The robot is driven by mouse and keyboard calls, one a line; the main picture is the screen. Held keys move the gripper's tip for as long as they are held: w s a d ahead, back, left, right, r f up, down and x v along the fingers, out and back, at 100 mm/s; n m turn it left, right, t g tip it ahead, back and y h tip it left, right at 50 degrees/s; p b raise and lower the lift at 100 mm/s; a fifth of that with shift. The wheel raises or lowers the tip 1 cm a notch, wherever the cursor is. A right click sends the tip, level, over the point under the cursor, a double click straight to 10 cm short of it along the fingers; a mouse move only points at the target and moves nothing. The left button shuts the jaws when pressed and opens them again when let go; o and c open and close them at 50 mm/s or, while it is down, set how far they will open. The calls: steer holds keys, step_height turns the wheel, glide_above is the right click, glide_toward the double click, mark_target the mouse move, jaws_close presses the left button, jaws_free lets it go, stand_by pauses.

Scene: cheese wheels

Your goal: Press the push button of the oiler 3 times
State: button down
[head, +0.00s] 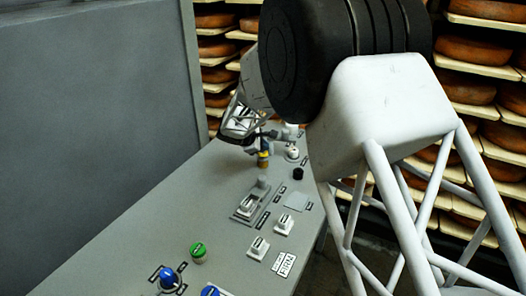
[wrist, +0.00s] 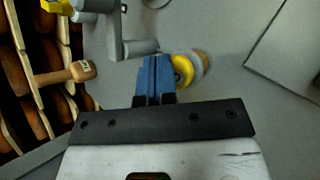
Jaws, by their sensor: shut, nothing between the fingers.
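My gripper shows in the wrist view (wrist: 155,65) with its two blue fingers closed together and nothing between them. In the head view, it is at the far part of the grey panel (head: 120,225), mostly behind my arm. A yellow round part with a pale rim (wrist: 184,71) is just right of the fingertips in the wrist view; a small yellow part (head: 263,158) also shows below the gripper in the head view. I cannot tell for certain that this is the oiler's push button, or whether the fingers touch it.
A grey bent lever (wrist: 128,46) is just left of the fingers, and a wooden handle (wrist: 68,74) is further left. The panel carries a green knob (head: 199,252), a blue knob (head: 168,277) and several switches. Shelves of cheese wheels (head: 470,50) stand beyond.

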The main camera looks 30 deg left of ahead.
steer(key=shift+f, duration=0.45)
stand_by(0.5)
steer(key=shift+r, duration=1.3)
steer(key=shift+r, duration=0.1)
steer(key=shift+r, duration=2.45)
